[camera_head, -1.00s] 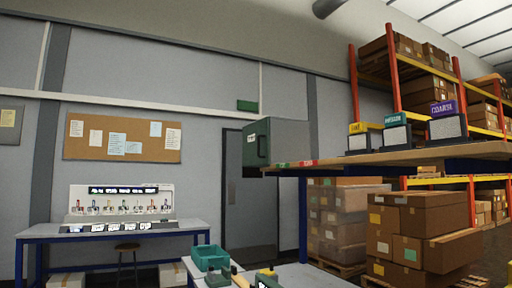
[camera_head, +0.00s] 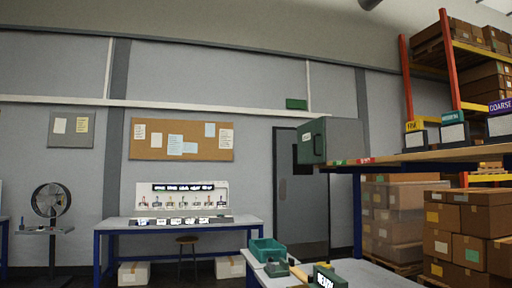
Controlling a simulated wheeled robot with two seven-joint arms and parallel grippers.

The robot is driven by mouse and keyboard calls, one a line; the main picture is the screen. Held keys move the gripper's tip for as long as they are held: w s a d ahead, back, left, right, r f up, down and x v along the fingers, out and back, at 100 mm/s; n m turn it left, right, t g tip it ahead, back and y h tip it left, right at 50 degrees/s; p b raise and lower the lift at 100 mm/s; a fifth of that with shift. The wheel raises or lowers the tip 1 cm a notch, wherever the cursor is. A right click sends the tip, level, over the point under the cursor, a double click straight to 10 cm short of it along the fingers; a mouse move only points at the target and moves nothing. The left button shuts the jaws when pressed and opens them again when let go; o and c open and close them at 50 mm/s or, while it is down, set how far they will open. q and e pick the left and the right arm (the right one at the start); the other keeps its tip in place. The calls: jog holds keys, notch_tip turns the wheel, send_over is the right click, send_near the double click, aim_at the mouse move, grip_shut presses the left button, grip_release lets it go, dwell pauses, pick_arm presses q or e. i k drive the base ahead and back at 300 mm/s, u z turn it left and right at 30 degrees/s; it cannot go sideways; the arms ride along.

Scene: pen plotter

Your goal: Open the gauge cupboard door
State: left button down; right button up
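A cupboard with a green front (camera_head: 312,141) and a plain grey side (camera_head: 346,139) stands at the left end of a raised wooden bench top. It is likely the gauge cupboard. Its green front bears a small white label and faces left. I see no open gap at the front, but it is seen at a steep angle, so I cannot tell for sure that the door is shut. The inside is hidden. Neither of my grippers is in view.
The wooden bench top (camera_head: 420,158) carries several labelled bins. A lower table holds a teal tray (camera_head: 267,250) and a dark green labelled block (camera_head: 327,278). A blue-legged table (camera_head: 180,225), stool (camera_head: 187,241) and fan (camera_head: 50,201) stand left. Stacked cartons (camera_head: 456,235) stand right.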

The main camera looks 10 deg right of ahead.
aim_at(311, 142)
jog(key=u, duration=0.55)
jog(key=i, duration=0.95)
jog(key=u, duration=0.15)
